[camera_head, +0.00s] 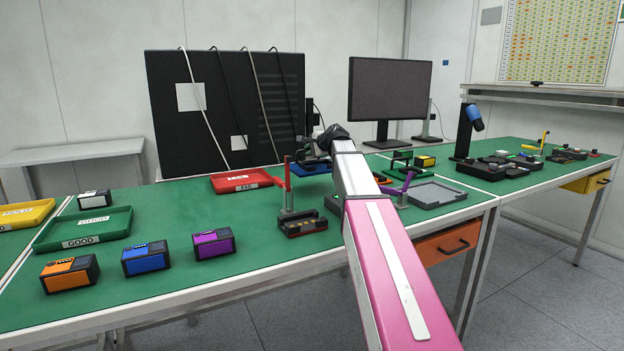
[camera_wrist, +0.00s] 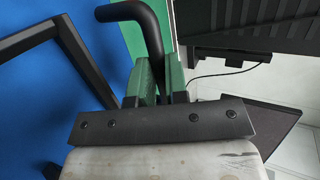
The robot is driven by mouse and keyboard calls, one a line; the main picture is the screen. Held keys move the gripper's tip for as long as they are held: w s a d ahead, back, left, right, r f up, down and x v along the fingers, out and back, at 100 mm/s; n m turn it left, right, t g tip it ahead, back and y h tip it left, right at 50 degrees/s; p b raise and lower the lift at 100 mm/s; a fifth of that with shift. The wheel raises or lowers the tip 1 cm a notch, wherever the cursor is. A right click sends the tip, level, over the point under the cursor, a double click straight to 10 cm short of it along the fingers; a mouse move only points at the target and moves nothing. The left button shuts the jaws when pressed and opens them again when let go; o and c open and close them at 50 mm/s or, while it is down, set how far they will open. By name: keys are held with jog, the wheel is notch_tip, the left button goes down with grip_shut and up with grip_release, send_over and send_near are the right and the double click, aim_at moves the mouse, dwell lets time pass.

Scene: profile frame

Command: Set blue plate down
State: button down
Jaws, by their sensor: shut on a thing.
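The blue plate (camera_head: 312,169) shows in part in the head view, low over the back of the green table behind my arm. In the wrist view its blue face (camera_wrist: 35,120) fills the left side, with a black angular bar across it. My gripper (camera_wrist: 160,75) is shut on a black bent handle (camera_wrist: 148,18), which appears to belong to the plate. In the head view my gripper (camera_head: 333,135) is above and just right of the plate. My arm hides part of the plate. I cannot tell whether its underside touches the table.
A red tray (camera_head: 241,181) lies left of the plate, with a black panel (camera_head: 175,120) behind. A monitor (camera_head: 390,90) and grey tray (camera_head: 437,194) are to the right. A red-posted fixture (camera_head: 287,195) stands in front. Orange, blue and purple boxes stand front left.

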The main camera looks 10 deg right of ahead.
aim_at(319, 166)
notch_tip(319, 166, down, 8)
jog(key=shift+f, duration=0.2)
jog(key=c, duration=1.1)
grip_release()
jog(key=shift+s, duration=0.1)
jog(key=v, duration=1.2)
